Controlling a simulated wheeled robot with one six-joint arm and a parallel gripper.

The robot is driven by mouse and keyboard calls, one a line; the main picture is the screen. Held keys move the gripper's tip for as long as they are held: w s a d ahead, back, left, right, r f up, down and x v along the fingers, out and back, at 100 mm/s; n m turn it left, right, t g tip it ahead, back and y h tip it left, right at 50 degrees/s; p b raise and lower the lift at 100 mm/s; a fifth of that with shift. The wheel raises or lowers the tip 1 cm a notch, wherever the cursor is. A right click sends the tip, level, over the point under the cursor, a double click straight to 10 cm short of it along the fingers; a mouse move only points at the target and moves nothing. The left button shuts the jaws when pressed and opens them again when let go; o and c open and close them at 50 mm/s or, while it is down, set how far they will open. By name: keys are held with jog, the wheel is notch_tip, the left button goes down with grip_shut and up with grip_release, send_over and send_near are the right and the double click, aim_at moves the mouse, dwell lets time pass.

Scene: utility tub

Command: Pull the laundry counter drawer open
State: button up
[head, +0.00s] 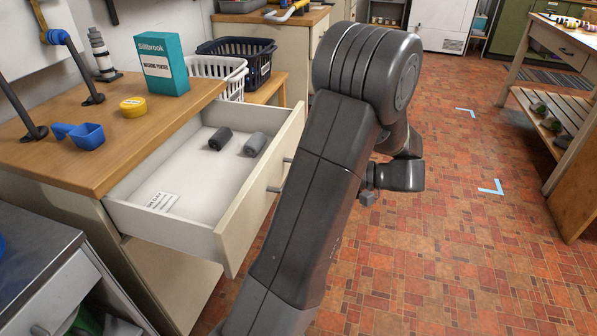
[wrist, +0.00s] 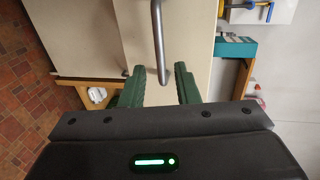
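The laundry counter drawer (head: 235,210) stands well out from under the wooden counter (head: 120,150) in the head view, its inside showing. Two dark rolls (head: 220,138) and a printed white card (head: 162,201) lie in it. Its metal handle (head: 274,189) is partly hidden behind my arm. In the wrist view the handle bar (wrist: 157,40) runs down between the green fingers of my gripper (wrist: 159,82). The fingers are apart, with a gap on both sides of the bar. My fingers are not clearly visible in the head view.
Laundry baskets (head: 218,72) stand behind. A wooden bench (head: 560,120) is at the right.

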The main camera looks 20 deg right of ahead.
jog(key=v, duration=0.6)
jog(key=shift+d+p, duration=0.2)
jog(key=shift+p, duration=0.15)
jog(key=shift+a, duration=0.1)
jog(key=b+x, duration=0.2)
jog(key=x, duration=1.1)
jog(key=shift+w+a, duration=0.2)
jog(key=shift+a, duration=0.2)
